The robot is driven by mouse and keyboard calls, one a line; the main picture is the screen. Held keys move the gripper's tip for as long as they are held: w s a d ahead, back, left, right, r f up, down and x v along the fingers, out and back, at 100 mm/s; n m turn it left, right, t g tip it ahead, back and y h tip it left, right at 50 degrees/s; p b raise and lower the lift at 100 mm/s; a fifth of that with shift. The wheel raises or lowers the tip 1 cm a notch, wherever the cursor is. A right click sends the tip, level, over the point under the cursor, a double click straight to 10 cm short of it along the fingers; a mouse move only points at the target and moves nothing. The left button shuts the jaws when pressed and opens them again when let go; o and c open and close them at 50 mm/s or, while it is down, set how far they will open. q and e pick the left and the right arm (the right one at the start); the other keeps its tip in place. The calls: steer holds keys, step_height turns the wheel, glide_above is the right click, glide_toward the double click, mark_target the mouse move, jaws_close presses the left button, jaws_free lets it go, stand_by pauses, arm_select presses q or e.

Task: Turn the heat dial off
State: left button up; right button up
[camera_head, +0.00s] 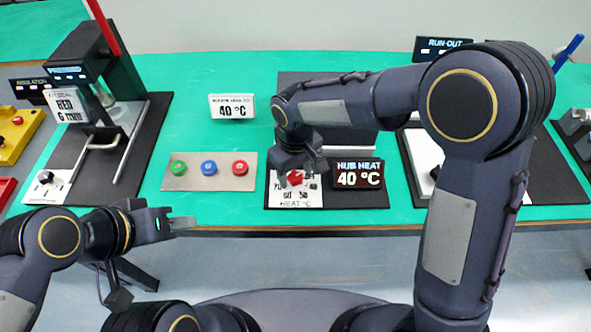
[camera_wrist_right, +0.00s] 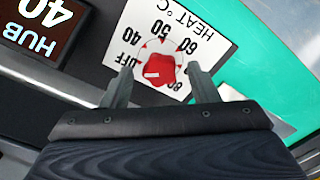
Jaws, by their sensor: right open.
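The heat dial is a red knob (camera_head: 295,177) on a white plate (camera_head: 284,199) marked with temperatures and HEAT °C. In the right wrist view the knob (camera_wrist_right: 159,70) sits inside a ring of marks reading OFF, 40, 50, 60 and 80. The black HUB HEAT display (camera_head: 358,179) beside it reads 40 °C. My right gripper (camera_wrist_right: 160,72) is open, with one finger on each side of the knob; whether they touch it I cannot tell. In the head view the right gripper (camera_head: 300,170) partly covers the dial. My left gripper (camera_head: 184,226) hangs before the table's front edge, away from the dial.
A grey panel (camera_head: 190,184) with green, blue and red buttons lies left of the dial. A white card (camera_head: 232,106) reading 40 °C stands behind it. A black press-like station (camera_head: 100,75) stands at the left.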

mark_target(296, 176)
step_height(296, 176, up, 8)
steer(key=shift+f, duration=0.1)
stand_by(0.4)
stand_by(0.4)
steer(key=s+d+r+m+t+y, duration=0.1)
steer(key=s+d+r+m+y, duration=0.15)
steer(key=s+d, duration=0.45)
steer(key=s+d+r+m+t+y, duration=0.1)
steer(key=s+d+r+m+t, duration=0.2)
steer(key=d, duration=0.8)
steer(key=s+d+f+m+t, duration=0.1)
steer(key=s+d+f+m, duration=0.1)
steer(key=s, duration=0.6)
steer(key=shift+s+d+m+t, duration=0.3)
steer(key=shift+m, duration=0.45)
steer(key=shift+c, duration=0.4)
